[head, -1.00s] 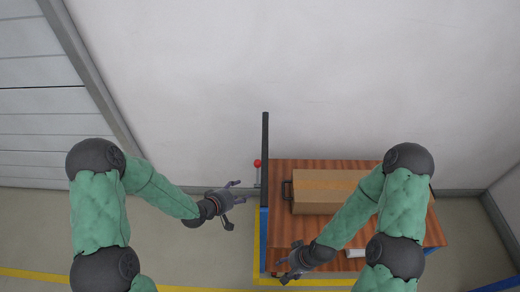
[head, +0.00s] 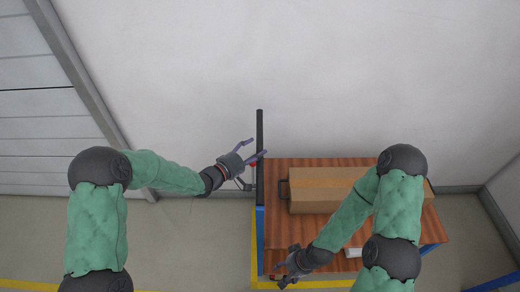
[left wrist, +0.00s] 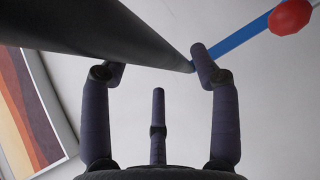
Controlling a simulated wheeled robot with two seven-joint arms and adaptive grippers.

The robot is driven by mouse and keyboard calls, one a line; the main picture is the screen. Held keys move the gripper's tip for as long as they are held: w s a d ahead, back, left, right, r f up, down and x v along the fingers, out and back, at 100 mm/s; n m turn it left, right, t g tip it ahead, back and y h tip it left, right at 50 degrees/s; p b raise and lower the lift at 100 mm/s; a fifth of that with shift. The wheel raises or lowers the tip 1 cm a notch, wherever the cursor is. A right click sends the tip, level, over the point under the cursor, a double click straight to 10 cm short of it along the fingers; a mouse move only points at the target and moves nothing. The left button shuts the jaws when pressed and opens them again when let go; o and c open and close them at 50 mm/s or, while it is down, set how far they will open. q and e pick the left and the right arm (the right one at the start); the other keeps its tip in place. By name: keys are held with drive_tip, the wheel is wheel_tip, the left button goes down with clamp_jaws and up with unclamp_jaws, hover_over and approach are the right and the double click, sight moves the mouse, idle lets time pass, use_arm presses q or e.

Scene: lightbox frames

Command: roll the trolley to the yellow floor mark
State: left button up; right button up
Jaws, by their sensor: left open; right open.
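The trolley (head: 345,230) has a wood-grain top, blue frame parts and a black push bar (head: 260,135) along its left end. My left gripper (head: 257,150) is open at the push bar, its fingers reaching toward it. In the left wrist view the dark bar (left wrist: 100,25) crosses close in front of the open fingers (left wrist: 155,62); I cannot tell whether they touch. My right gripper (head: 279,275) is open by the trolley's near left corner, at the lower end of the bar. Yellow floor lines (head: 254,240) run along the trolley's left and near sides.
A cardboard box (head: 320,190) and a small white item (head: 353,253) lie on the trolley. A red knob (left wrist: 291,16) sits by a blue bar (left wrist: 240,38). A white wall stands behind, with a panelled door (head: 40,130) at left. Floor left of the trolley is clear.

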sight(260, 146)
use_arm(q)
drive_tip(key=shift+b+x, duration=0.3)
drive_tip(key=shift+x, duration=1.4)
drive_tip(key=shift+a, duration=0.1)
clamp_jaws()
